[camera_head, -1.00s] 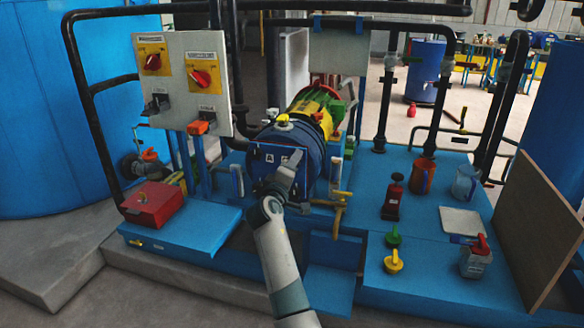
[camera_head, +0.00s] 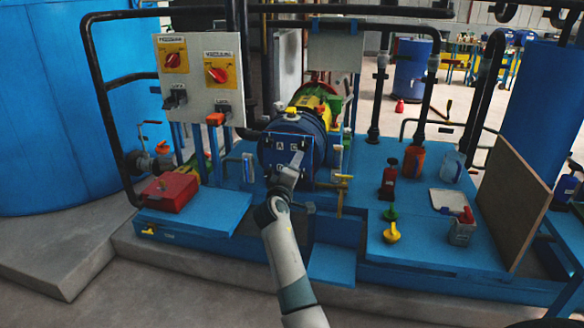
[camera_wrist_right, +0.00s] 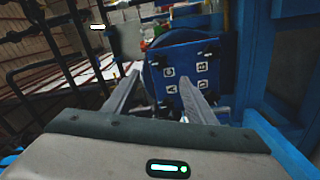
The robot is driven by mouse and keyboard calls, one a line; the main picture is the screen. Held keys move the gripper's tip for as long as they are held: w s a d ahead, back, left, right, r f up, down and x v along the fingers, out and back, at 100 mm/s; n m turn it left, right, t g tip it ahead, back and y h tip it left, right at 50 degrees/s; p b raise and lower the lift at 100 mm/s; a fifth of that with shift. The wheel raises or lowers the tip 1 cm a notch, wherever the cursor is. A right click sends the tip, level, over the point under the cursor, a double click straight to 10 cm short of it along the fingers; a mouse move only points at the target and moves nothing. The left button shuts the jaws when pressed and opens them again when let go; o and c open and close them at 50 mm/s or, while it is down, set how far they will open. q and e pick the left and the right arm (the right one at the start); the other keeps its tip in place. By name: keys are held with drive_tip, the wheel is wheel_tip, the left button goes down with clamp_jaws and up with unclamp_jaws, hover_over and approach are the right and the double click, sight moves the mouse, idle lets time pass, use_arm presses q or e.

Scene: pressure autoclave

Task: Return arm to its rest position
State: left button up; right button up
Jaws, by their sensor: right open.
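My right gripper (camera_head: 292,162) is in front of the blue door of the autoclave (camera_head: 283,148), which is marked with letters. In the right wrist view my right gripper (camera_wrist_right: 160,98) has its two fingers spread apart with nothing between them. The autoclave door (camera_wrist_right: 190,70), with letters A, B, C and D, lies beyond the fingertips and looks apart from them. The arm hides part of the bench front below the door. My left gripper is not in view.
A grey control panel (camera_head: 200,80) with red knobs stands left of the autoclave. A red box (camera_head: 170,191) sits below it. A brass valve (camera_head: 340,185) is close right of my gripper. Bottles, yellow and green valves and an upright brown board (camera_head: 513,205) stand on the right bench.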

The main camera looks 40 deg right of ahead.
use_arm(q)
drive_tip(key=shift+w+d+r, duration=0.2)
use_arm(e)
drive_tip(key=shift+f, duration=0.15)
idle(0.3)
